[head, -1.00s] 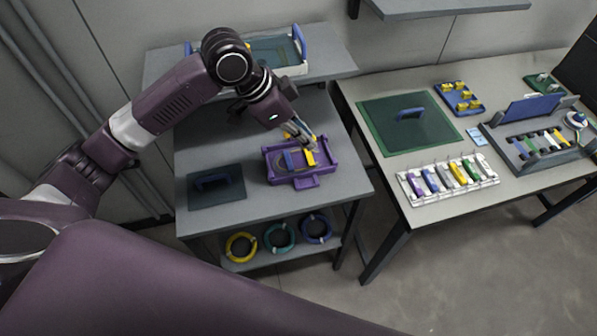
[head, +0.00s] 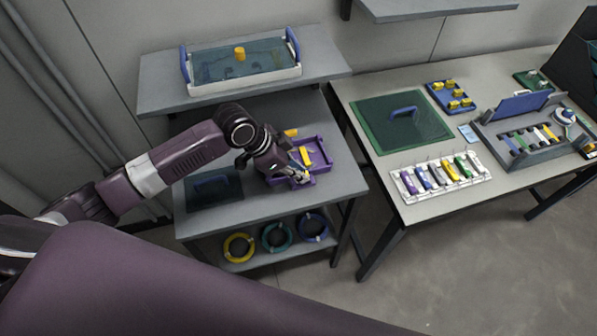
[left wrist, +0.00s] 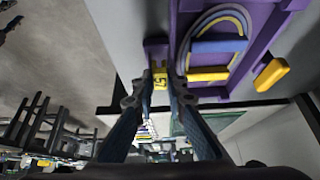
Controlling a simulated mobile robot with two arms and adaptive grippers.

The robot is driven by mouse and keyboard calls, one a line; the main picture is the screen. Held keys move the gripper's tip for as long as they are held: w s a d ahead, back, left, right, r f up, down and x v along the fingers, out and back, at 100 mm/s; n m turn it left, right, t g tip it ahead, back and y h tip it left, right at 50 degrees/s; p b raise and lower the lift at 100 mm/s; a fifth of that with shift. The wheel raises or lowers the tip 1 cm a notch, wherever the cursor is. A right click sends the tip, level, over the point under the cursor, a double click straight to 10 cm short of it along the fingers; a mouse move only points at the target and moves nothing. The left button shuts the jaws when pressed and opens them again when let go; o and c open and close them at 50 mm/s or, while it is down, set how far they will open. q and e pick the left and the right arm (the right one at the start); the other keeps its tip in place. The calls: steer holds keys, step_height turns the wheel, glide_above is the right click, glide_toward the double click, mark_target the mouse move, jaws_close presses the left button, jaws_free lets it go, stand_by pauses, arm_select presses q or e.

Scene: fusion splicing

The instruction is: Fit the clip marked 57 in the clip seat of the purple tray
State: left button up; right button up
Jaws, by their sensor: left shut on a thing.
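The purple tray (head: 327,152) lies on the grey cart and holds a curved fibre with blue and yellow parts. It fills the top of the left wrist view (left wrist: 263,55). My left gripper (head: 304,177) is at the tray's front edge, pointing down. In the left wrist view my left gripper (left wrist: 160,90) is shut on a small yellow clip (left wrist: 160,76) with a dark mark, too small to read surely. The clip is at a purple tab of the tray (left wrist: 157,50); whether it is seated in it I cannot tell. My right gripper is not in view.
A loose yellow piece (head: 290,132) lies behind the tray. A dark mat with a handle (head: 214,188) lies left of it. A white-framed tray (head: 245,85) stands on the upper shelf. The right table holds a green mat (head: 390,135) and a white rack (head: 440,178).

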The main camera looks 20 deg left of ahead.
arm_select(q)
steer(key=shift+s+f, duration=0.25)
steer(key=shift+f, duration=0.15)
steer(key=shift+s+a+f, duration=0.1)
steer(key=shift+s+f, duration=0.25)
steer(key=shift+f, duration=0.25)
steer(key=o, duration=0.6)
steer(key=shift+o, duration=0.7)
steer(key=shift+w+f, duration=0.25)
steer(key=shift+w, duration=0.05)
steer(key=shift+s+r, duration=0.1)
steer(key=w+d+b+v, duration=0.1)
steer(key=v, duration=1.2)
steer(key=shift+r, duration=0.55)
steer(key=shift+a, duration=0.15)
